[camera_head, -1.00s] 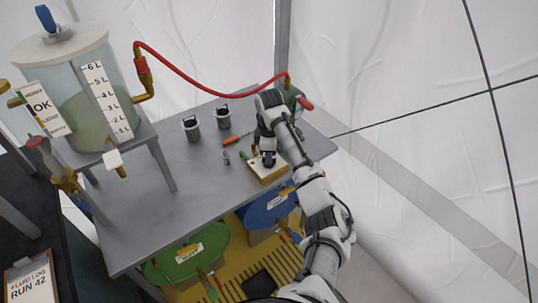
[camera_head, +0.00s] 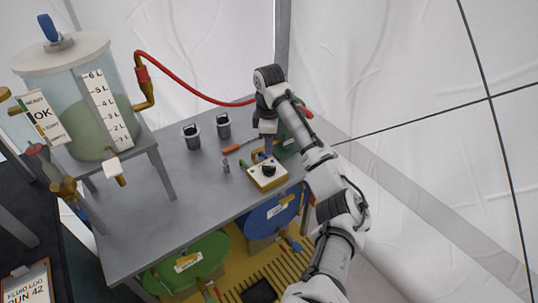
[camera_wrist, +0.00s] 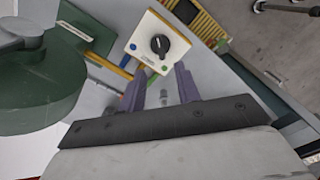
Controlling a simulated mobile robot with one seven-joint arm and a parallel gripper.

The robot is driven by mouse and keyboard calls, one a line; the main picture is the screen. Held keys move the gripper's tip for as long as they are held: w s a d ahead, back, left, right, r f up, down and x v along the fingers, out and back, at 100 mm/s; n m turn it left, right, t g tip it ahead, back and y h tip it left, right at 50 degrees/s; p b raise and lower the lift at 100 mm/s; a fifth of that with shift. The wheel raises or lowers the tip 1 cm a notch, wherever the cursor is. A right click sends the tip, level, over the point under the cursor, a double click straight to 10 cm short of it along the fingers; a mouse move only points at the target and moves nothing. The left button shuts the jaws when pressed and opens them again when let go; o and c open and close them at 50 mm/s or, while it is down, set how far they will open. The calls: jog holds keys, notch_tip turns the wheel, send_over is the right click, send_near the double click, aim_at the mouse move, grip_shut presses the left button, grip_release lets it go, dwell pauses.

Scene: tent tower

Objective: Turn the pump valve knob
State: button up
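The knob (camera_head: 268,169) is black and round, on a small cream-topped box (camera_head: 264,180) with yellowish sides on the grey table. In the wrist view the knob (camera_wrist: 160,44) shows a white pointer mark, with a blue dot and a green dot on the box top (camera_wrist: 178,50). My gripper (camera_head: 268,151) is above and behind the box in the head view, apart from the knob. In the wrist view its two purple-grey fingers (camera_wrist: 160,76) stand apart with nothing between them, pointing toward the box. The green pump (camera_head: 288,139) is partly hidden behind my arm.
A clear tank (camera_head: 75,105) with green liquid stands at the left, joined to a red hose (camera_head: 190,88). Two grey canisters (camera_head: 192,137) and an orange-handled tool (camera_head: 231,149) are left of the box. Blue (camera_head: 262,222) and green (camera_head: 190,268) drums sit below the table (camera_head: 165,215).

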jog(key=shift+r, duration=2.25)
